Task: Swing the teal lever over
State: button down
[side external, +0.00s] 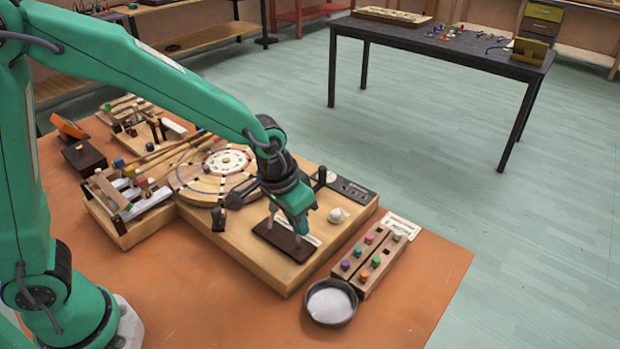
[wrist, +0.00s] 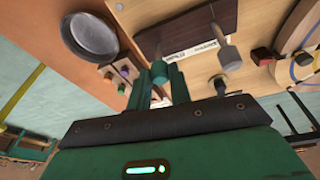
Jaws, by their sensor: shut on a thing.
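The teal lever (wrist: 159,72) stands on a dark brown plate (wrist: 190,24) with a pale label strip. In the wrist view its teal knob shows at the tips of my green fingers. My gripper (wrist: 161,88) is shut on this knob. In the side view my gripper (side external: 297,224) hangs over the dark plate (side external: 285,241) on the wooden board and hides most of the teal lever. A second lever with a grey knob (wrist: 229,56) stands beside it on the same plate, apart from my fingers.
A grey bowl with white contents (side external: 331,302) and a wooden block with coloured knobs (side external: 370,257) lie right of the board. A round wooden disc (side external: 215,172) and a small white knob (side external: 338,215) are close by. The orange table's front right (side external: 425,285) is clear.

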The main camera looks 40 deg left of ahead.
jog(key=shift+s+d+f, duration=0.1)
jog(key=shift+s+f, duration=0.15)
jog(key=shift+s, duration=0.6)
jog(key=shift+s+f, duration=0.25)
jog(key=shift+s, duration=0.7)
jog(key=c, duration=1.4)
grip_release()
jog(key=shift+o, duration=0.5)
jog(key=shift+w+r, duration=0.1)
jog(key=shift+w, duration=0.1)
jog(key=shift+r, duration=0.1)
jog(key=shift+r, duration=0.45)
jog(key=v, duration=0.6)
jog(key=shift+s+r, duration=0.2)
jog(key=shift+r, duration=0.1)
